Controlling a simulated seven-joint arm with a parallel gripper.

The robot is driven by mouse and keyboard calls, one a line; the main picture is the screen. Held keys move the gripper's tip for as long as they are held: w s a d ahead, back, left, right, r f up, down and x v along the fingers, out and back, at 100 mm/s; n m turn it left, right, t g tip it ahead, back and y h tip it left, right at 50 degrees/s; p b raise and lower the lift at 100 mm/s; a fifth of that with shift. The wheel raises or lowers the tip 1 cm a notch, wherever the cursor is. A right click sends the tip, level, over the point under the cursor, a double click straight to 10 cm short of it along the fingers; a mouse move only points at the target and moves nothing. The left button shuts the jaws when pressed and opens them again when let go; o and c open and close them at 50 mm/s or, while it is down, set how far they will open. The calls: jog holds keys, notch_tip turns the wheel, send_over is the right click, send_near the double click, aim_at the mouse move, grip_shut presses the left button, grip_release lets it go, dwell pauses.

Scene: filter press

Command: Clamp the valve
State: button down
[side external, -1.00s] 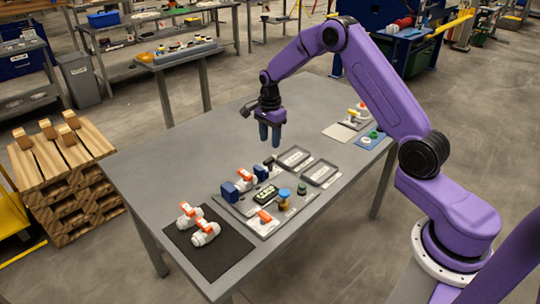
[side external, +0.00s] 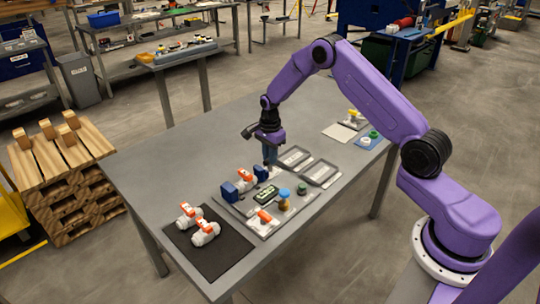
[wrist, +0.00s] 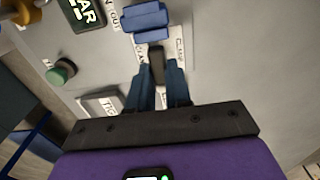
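A white valve with an orange handle (side external: 245,178) sits on the grey station plate between two blue blocks, a left one (side external: 229,192) and a right one (side external: 261,172). My gripper (side external: 270,162) points down just behind the right block. In the wrist view a blue block (wrist: 146,20) is ahead of my fingers. A black lever (wrist: 157,66) stands between my open fingertips (wrist: 158,72), with "CLAMP" lettering beside it. Whether the fingers touch the lever is unclear. The valve is out of the wrist view.
Two more white valves (side external: 206,233) with orange handles lie on a black mat (side external: 215,258). The plate also carries a lit display (side external: 265,194), a blue knob (side external: 284,193) and a green button (side external: 301,188). Grey trays (side external: 320,173) lie to the right. The table's far left is clear.

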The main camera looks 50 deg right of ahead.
jog(key=shift+n, duration=0.3)
jog(key=n, duration=0.3)
jog(key=shift+n, duration=0.3)
jog(key=n, duration=0.4)
jog(key=shift+n, duration=0.3)
jog(key=n, duration=0.9)
dwell(0.3)
jog(key=c, duration=1)
grip_release()
jog(key=shift+c, duration=0.2)
jog(key=shift+r, duration=0.15)
notch_tip(320, 180, up, 17)
